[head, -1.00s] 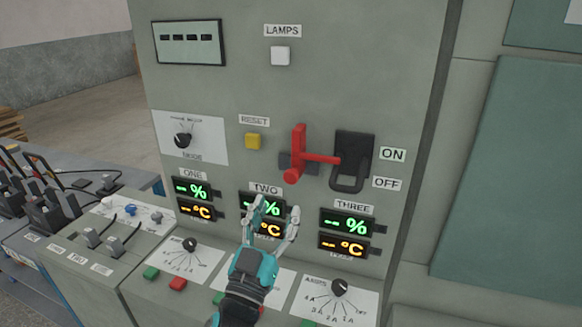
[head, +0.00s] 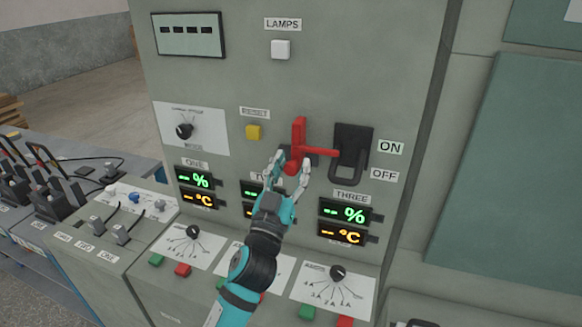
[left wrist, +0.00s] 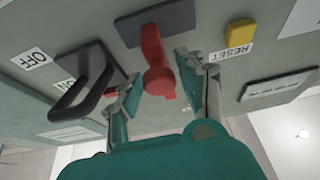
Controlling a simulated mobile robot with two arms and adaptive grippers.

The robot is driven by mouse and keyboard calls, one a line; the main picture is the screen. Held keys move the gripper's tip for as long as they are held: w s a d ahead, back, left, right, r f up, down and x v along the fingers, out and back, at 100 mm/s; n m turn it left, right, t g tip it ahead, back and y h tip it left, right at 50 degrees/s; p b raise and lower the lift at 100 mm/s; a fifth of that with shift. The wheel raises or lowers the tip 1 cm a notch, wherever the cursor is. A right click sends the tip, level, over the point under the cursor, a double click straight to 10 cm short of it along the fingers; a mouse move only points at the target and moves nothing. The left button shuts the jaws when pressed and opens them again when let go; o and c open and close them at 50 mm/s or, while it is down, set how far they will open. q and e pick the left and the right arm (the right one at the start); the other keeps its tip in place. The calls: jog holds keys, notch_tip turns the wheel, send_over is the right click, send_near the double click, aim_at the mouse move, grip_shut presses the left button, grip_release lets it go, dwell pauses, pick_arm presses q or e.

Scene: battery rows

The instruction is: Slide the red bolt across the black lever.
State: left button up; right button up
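The red bolt (head: 299,135) is on the grey panel, with an upright part, a bar reaching right to the lever, and a knob at its lower end. The black lever (head: 351,170) is a loop handle hanging low beside the OFF label. My left gripper (head: 289,168) is at the bolt's knob, fingers pointing up. In the left wrist view, upside down, the red bolt (left wrist: 155,65) stands between the two spread fingers of the gripper (left wrist: 158,85), with gaps visible on both sides. The lever (left wrist: 85,85) is left there. My right gripper is not in view.
A yellow RESET button (head: 253,132) is left of the bolt. Lit displays (head: 345,222) and a rotary knob (head: 338,272) are below. The panel above the bolt is clear around the white LAMPS button (head: 280,49).

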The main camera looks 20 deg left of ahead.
pick_arm(q)
jog(key=c, duration=0.7)
jog(key=shift+w, duration=0.1)
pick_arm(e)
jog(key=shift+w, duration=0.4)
pick_arm(q)
jog(key=shift+f, duration=0.1)
jog(key=shift+d, duration=0.1)
jog(key=d+b, duration=0.1)
jog(key=d, duration=0.2)
jog(key=shift+f, duration=0.15)
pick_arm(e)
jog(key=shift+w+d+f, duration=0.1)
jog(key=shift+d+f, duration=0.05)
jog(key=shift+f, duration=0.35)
